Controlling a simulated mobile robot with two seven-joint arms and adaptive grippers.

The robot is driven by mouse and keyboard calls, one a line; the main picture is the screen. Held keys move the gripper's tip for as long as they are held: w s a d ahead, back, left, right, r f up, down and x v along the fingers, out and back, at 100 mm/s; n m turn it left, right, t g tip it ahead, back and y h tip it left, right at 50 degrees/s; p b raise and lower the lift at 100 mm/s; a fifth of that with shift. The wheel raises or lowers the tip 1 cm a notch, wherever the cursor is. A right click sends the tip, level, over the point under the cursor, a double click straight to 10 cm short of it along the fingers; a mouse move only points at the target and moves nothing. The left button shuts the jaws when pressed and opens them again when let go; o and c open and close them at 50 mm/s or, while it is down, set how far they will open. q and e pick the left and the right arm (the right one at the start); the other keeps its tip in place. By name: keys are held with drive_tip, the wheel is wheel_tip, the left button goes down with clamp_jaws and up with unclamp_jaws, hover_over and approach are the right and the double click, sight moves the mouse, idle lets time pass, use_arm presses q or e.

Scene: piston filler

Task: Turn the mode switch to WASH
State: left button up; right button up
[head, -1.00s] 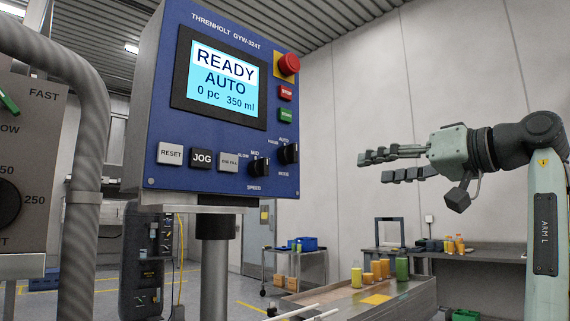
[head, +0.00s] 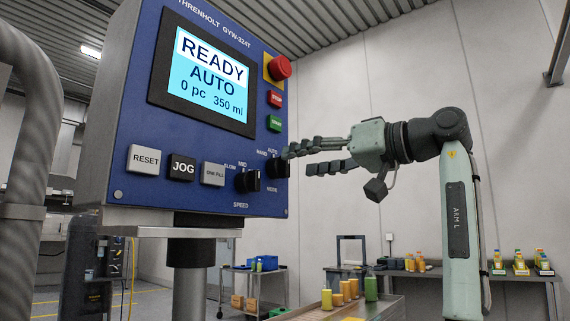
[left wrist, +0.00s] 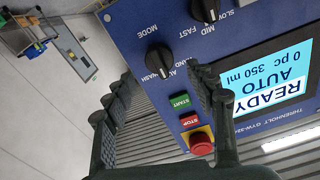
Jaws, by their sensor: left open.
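The mode switch (head: 281,165) is a black knob at the lower right of the blue control panel (head: 120,120), with HAND and AUTO readable by it. The screen (head: 213,75) reads READY, AUTO, 0 pc, 350 ml. My left gripper (head: 297,160) is open beside the panel's right edge, its fingers pointing at the mode switch. In the left wrist view the mode switch (left wrist: 158,61) shows between the two open fingers (left wrist: 162,74), with MODE and WASH lettering near it. I cannot tell whether the fingers touch it. The right gripper is not in view.
The speed knob (head: 247,180) sits just left of the mode switch. The green start button (head: 274,123), red stop button (head: 275,99) and red emergency button (head: 279,67) are above it. A conveyor with bottles (head: 371,289) stands lower behind.

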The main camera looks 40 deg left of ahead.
sight(289, 164)
use_arm(q)
drive_tip(key=a, duration=0.3)
drive_tip(key=shift+s+a, duration=0.25)
drive_tip(key=shift+a, duration=0.55)
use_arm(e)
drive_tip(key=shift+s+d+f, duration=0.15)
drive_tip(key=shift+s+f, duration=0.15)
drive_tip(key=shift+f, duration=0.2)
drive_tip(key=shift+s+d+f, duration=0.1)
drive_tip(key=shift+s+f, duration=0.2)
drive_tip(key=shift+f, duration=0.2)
use_arm(q)
drive_tip(key=shift+c, duration=0.5)
drive_tip(key=c, duration=1.1)
drive_tip(key=shift+o, duration=0.2)
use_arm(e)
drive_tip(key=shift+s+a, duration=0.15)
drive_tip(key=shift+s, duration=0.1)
